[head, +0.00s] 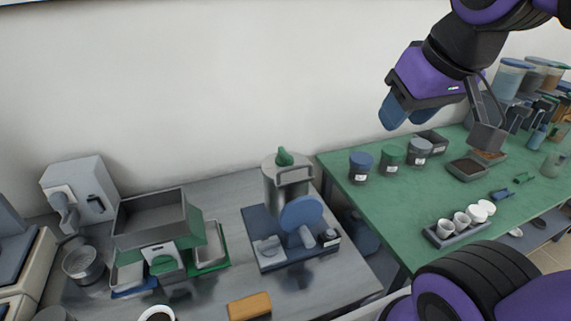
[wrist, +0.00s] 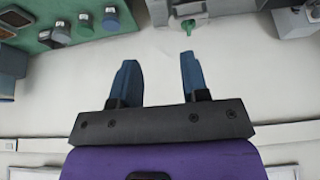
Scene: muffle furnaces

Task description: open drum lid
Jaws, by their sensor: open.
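A grey metal drum (head: 284,187) stands on a blue base (head: 268,258) on the grey table. A green knob (head: 284,156) sits on its lid (head: 272,161), which rests on the drum's top. A grey bar handle runs across the upper front. A blue disc on a stem partly hides the drum's lower front. My gripper (head: 408,113) is open and empty, up and to the right of the drum, well apart from it. In the wrist view, my open fingers (wrist: 158,60) show, with the green knob (wrist: 188,28) beyond them near the top edge.
A green table (head: 400,195) at right holds lidded jars (head: 361,165), trays and a rack of white cups (head: 460,228). Left of the drum stand a grey hopper (head: 155,220) and a grey machine (head: 80,190). An orange block (head: 249,306) lies in front.

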